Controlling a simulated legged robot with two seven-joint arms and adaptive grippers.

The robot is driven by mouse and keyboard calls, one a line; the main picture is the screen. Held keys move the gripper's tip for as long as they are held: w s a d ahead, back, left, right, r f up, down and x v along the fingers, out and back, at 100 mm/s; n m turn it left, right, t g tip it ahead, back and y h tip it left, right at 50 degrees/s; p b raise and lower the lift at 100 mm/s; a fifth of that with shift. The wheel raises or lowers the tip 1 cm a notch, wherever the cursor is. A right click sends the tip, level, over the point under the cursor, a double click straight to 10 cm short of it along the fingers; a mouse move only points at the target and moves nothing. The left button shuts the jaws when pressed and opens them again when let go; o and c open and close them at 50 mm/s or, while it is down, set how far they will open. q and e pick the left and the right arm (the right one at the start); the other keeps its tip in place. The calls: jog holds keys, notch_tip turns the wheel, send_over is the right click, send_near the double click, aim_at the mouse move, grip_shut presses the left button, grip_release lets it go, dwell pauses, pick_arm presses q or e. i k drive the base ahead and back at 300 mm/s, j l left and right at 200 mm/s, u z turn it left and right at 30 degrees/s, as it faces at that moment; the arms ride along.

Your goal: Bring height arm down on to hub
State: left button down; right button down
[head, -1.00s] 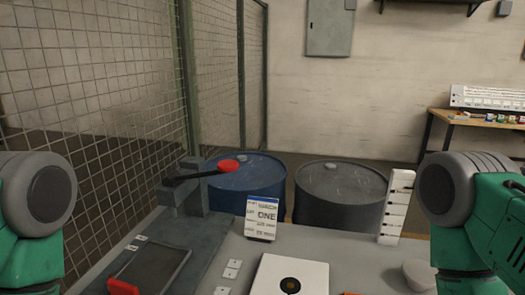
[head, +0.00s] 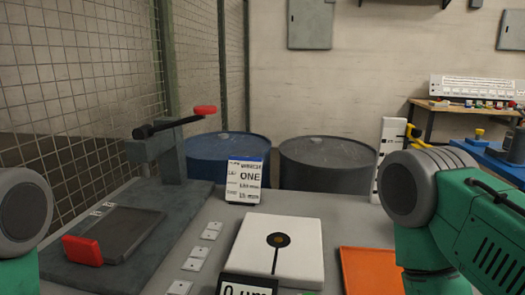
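A white square plate (head: 300,250) lies on the grey bench, with a dark round hub (head: 278,240) with a yellow centre on it. A thin black line runs from the hub toward the front edge of the plate. A white upright scale post (head: 390,150) stands at the bench's back right, partly hidden by my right arm. I cannot tell for sure which part is the height arm. My left and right arms show only as green and grey links at the sides; both grippers are out of view.
A lever press (head: 165,145) with a red handle stands at left. A display (head: 247,287) is at the front. An orange mat (head: 370,272) lies right of the plate. Small white tiles (head: 203,251) lie left of it.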

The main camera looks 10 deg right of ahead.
aim_at(413, 133)
jog(key=z, duration=1.2)
